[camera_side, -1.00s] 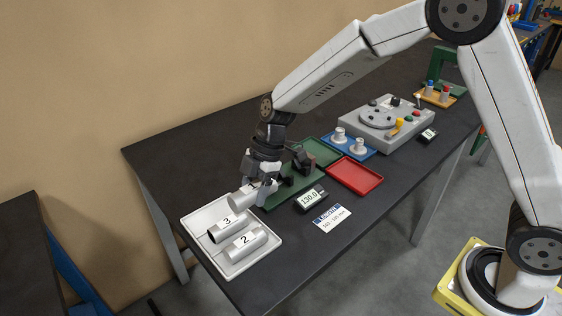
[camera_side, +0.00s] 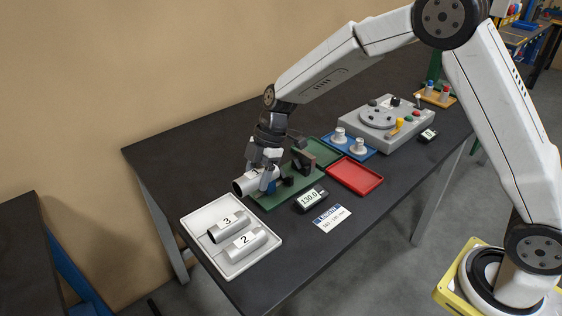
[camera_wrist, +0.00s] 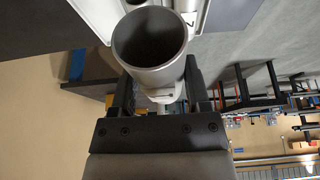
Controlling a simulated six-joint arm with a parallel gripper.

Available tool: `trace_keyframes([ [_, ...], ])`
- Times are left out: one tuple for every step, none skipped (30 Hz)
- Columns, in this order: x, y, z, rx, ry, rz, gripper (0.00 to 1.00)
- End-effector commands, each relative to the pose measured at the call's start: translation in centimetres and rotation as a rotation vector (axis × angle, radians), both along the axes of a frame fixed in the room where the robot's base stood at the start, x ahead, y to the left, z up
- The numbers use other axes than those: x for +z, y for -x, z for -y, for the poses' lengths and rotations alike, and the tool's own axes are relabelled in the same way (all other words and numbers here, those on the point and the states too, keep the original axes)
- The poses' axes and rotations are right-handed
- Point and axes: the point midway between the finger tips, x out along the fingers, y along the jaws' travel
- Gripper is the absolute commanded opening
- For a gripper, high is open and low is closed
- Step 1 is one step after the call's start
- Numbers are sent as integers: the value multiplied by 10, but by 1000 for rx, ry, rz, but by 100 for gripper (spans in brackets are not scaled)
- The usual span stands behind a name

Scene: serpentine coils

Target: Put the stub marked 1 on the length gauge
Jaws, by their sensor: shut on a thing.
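My gripper (camera_side: 265,178) is shut on a grey metal tube stub (camera_side: 243,187), which it holds above the near left end of the green length gauge (camera_side: 277,196). The stub's label is mostly hidden by the fingers. In the wrist view the stub (camera_wrist: 150,72) shows its open round end between the fingers (camera_wrist: 158,88). The gauge has dark upright blocks, and a blue part (camera_side: 271,187) shows beside the fingers. A display (camera_side: 310,198) reading about 130.0 stands in front of it.
A white tray (camera_side: 252,262) at the left holds stubs marked 3 (camera_side: 227,226) and 2 (camera_side: 245,243).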

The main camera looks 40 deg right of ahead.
Motion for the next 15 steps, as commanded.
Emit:
trace_keyframes([
  [-1, -10, 12, -6, -1, 2, 0],
  [-1, -15, 19, -7, -1, 1, 0],
  [-2, -22, 29, -6, -2, 2, 0],
  [-3, -27, 37, -6, -1, 2, 0],
  [-4, -32, 45, -6, -1, 1, 0],
  [-4, -38, 57, -6, -2, 2, 0],
  [-5, -43, 66, -6, -2, 2, 0],
  [-6, -48, 75, -7, -2, 3, 0],
  [-7, -53, 87, -6, -2, 2, 0],
  [-7, -57, 96, -5, -1, 2, 0],
  [-8, -60, 105, -6, -1, 2, 0],
  [-9, -64, 116, -6, -1, 2, 0],
  [-10, -67, 124, -6, -1, 1, 0],
  [-10, -69, 132, -6, -1, 2, 0],
  [-11, -72, 141, -6, 0, 1, 0],
])
